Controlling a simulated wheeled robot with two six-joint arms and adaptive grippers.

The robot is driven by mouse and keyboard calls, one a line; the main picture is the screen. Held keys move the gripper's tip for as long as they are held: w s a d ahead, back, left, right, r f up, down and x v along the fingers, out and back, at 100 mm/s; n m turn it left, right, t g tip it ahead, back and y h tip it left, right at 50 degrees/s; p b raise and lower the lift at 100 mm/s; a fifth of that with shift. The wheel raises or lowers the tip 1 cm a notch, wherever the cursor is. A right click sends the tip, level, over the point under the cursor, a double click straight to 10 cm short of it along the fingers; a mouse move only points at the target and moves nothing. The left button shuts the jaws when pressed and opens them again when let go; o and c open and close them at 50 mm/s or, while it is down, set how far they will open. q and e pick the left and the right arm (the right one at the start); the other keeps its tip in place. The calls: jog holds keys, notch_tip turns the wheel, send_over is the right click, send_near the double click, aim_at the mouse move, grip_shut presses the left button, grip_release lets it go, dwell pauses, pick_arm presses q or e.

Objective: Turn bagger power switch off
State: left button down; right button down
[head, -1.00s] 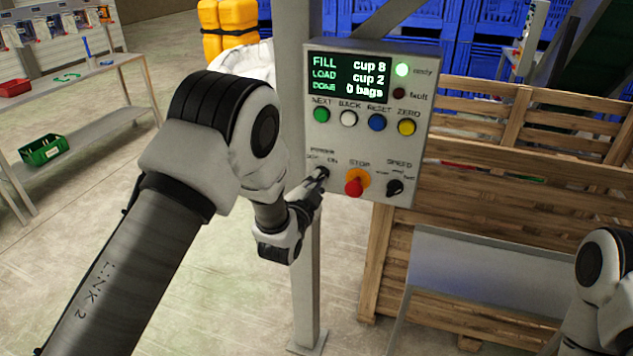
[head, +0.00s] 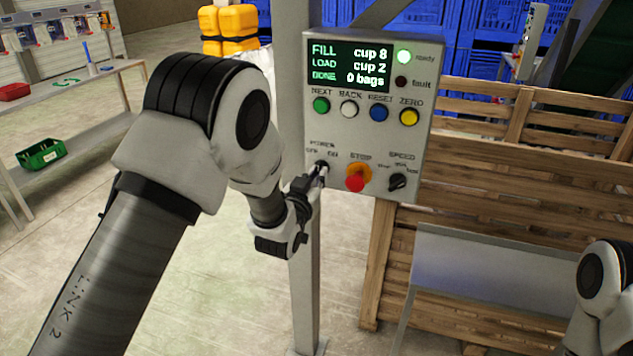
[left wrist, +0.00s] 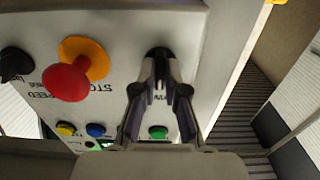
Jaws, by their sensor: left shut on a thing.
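The bagger control box (head: 345,120) is a grey panel on a post. Its black power switch knob (head: 321,167) sits at the lower left, under the POWER label with OFF and ON marks. My left gripper (head: 318,175) is at the knob, its fingers shut on it. In the left wrist view the fingertips (left wrist: 161,62) close around the dark knob (left wrist: 159,52), which they partly hide, so its pointing direction cannot be told. My right gripper is out of view.
The red stop button (head: 355,183) on its orange base is close right of the power knob; it also shows in the left wrist view (left wrist: 66,82). The black speed knob (head: 397,182) is further right.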

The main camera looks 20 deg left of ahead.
pick_arm(q)
jog(key=n+b, duration=0.3)
jog(key=n, duration=0.5)
jog(key=shift+r+n, duration=0.1)
jog(key=shift+n, duration=0.3)
dwell(0.3)
jog(key=c, duration=1.2)
grip_release()
jog(key=s, duration=1.2)
jog(key=shift+a, duration=0.25)
